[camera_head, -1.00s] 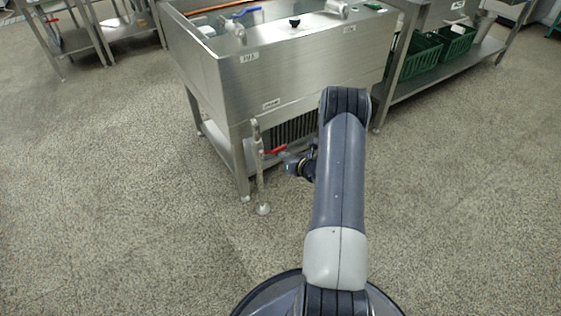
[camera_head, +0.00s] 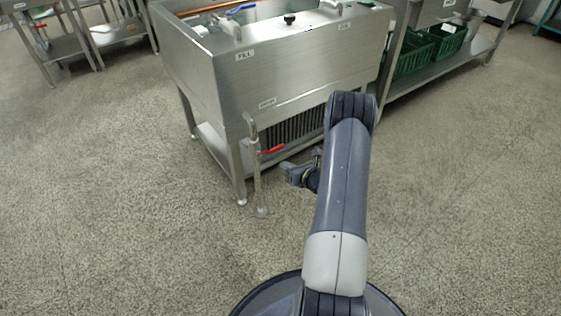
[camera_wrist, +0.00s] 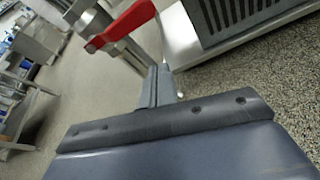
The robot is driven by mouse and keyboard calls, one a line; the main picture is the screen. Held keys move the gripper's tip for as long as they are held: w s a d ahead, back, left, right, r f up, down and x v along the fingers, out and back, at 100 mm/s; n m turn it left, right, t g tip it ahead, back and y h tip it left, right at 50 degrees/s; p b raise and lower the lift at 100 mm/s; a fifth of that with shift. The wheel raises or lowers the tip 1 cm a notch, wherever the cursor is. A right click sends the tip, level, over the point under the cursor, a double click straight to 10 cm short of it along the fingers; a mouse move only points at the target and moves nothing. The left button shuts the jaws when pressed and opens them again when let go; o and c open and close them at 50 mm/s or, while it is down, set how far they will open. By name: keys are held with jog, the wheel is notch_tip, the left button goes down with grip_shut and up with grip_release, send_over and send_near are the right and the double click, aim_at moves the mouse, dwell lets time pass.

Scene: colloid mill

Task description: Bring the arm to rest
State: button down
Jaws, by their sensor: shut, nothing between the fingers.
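My gripper (camera_head: 290,173) shows in the head view just left of my forearm, in front of the steel machine and close to its drain pipe. In the wrist view its fingers (camera_wrist: 158,88) are together with nothing between them. The red valve handle (camera_wrist: 122,25) on the pipe lies beyond the fingertips in the wrist view; it also shows in the head view (camera_head: 272,150), just above and left of the gripper. I see no contact between them. My arm reaches forward and is bent at the elbow.
The steel machine (camera_head: 290,72) with a FILL label stands ahead. Its vertical drain pipe (camera_head: 256,180) comes down at the front. A steel bench with green crates (camera_head: 450,42) on its lower shelf stands at right. Speckled floor is clear on both sides.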

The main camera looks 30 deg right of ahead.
jog(key=a+p+v, duration=0.1)
jog(key=v, duration=0.5)
jog(key=shift+s+d+r+p, duration=0.25)
jog(key=shift+s+d+p, duration=0.05)
jog(key=shift+s+p, duration=0.1)
jog(key=shift+w, duration=0.1)
jog(key=d+f+b+x, duration=0.1)
jog(key=b+x, duration=0.3)
jog(key=x, duration=0.6)
notch_tip(320, 180, up, 5)
jog(key=p, duration=0.4)
jog(key=shift+a+f, duration=0.15)
jog(key=shift+f, duration=0.05)
jog(key=shift+f, duration=0.15)
